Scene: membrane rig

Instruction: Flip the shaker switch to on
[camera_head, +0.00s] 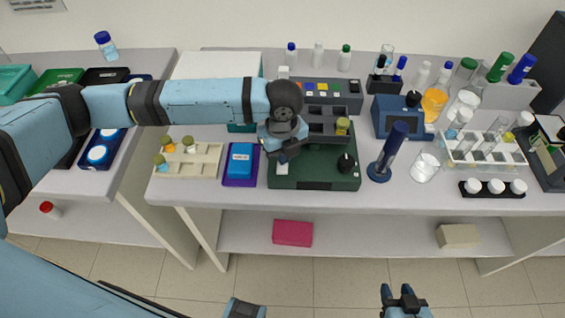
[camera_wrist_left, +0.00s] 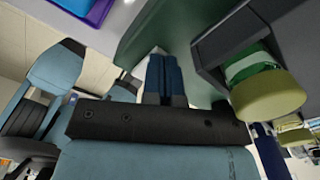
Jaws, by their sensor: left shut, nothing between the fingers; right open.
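The shaker is a dark green base (camera_head: 315,182) on the bench, with a dark grey rack on top and a black knob (camera_head: 346,162) at its front right. A small white piece (camera_head: 282,169), perhaps the switch, shows at its front left. My left gripper (camera_head: 290,156) is shut and empty, just above that front-left part. In the left wrist view its closed fingers (camera_wrist_left: 165,78) point at the green surface (camera_wrist_left: 190,25); the switch is not clear there, and contact cannot be told. My right gripper (camera_head: 397,293) is open and empty, low in front of the bench.
An olive-capped vial (camera_head: 342,126) stands in the shaker's rack, close to the left gripper in the wrist view (camera_wrist_left: 268,95). A blue box on a purple tray (camera_head: 240,180) is to the left. A blue cylinder on a round foot (camera_head: 379,173) stands to the right.

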